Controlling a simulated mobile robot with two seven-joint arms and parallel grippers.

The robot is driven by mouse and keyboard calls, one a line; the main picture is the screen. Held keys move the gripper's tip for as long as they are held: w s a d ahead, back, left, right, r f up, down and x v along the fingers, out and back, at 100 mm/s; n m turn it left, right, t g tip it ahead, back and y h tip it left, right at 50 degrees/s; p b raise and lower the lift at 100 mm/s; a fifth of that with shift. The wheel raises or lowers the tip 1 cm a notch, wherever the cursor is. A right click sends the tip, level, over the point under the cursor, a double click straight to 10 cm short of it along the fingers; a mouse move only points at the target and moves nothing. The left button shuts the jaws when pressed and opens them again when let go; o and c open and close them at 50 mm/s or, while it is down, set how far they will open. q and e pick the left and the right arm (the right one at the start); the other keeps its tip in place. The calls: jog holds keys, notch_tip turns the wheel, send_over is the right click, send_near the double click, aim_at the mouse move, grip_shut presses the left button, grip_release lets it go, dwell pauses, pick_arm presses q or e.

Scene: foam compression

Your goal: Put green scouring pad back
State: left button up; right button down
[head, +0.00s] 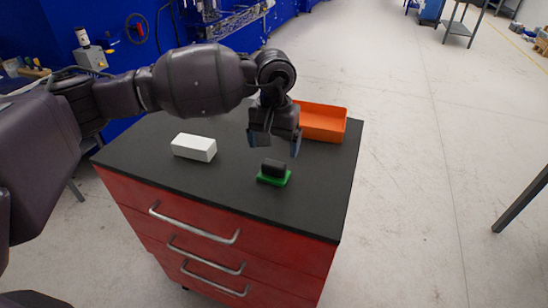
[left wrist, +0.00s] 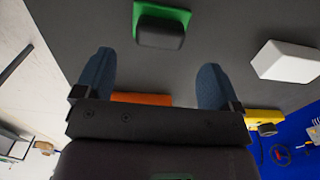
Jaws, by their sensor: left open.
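The green scouring pad (head: 275,179) lies flat on the black cabinet top, with a dark grey block-like part (head: 274,168) on top of it. In the left wrist view the green pad (left wrist: 138,20) is at the top centre, partly behind its dark block (left wrist: 160,32). My left gripper (head: 274,147) is open and empty, pointing down just behind and above the pad, apart from it. Its two blue fingertips (left wrist: 154,80) are spread in the left wrist view. An orange tray (head: 324,138) stands behind and to the right of the gripper, partly hidden by it. My right gripper is not in view.
A white block (head: 194,147) lies on the left of the cabinet top (head: 220,187). The top's front and right edges are close to the pad. The red cabinet (head: 210,235) has metal drawer handles. Blue cabinets stand behind.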

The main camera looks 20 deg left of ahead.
aim_at(274, 163)
pick_arm(q)
jog(key=shift+r, duration=2.8)
